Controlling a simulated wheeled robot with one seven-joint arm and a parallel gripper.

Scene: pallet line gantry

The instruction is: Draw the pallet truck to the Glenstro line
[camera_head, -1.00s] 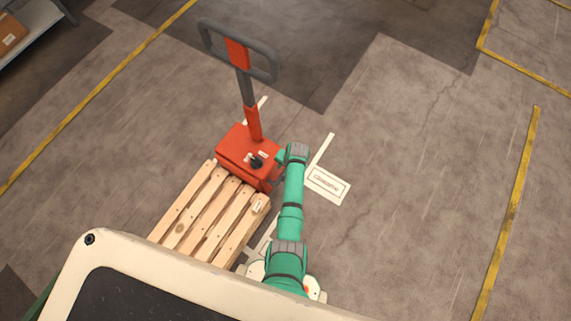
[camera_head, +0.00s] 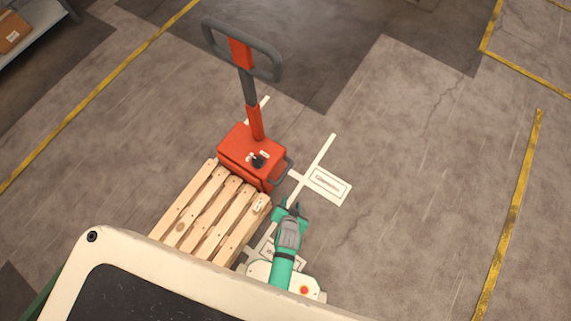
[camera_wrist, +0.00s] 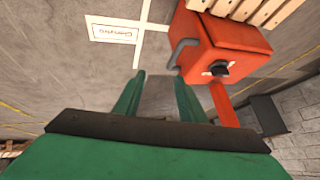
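The pallet truck has a red body (camera_head: 250,155) and an upright tiller with a grey loop handle (camera_head: 240,50). A grey bar handle (camera_head: 285,174) juts from the body's right side; it also shows in the wrist view (camera_wrist: 181,52). A slatted wooden pallet (camera_head: 208,212) sits behind the body. White floor lines run beside the truck, with a framed label (camera_head: 328,184) whose lettering I cannot read surely. My gripper (camera_head: 291,205) is close to the bar handle, apart from it. In the wrist view its green fingers (camera_wrist: 157,85) are spread and empty.
A second white label (camera_head: 268,249) lies near my base, partly hidden. Yellow floor lines run at left (camera_head: 95,100) and right (camera_head: 510,215). A shelf with a cardboard box (camera_head: 12,34) stands at the upper left. The floor right of the truck is clear.

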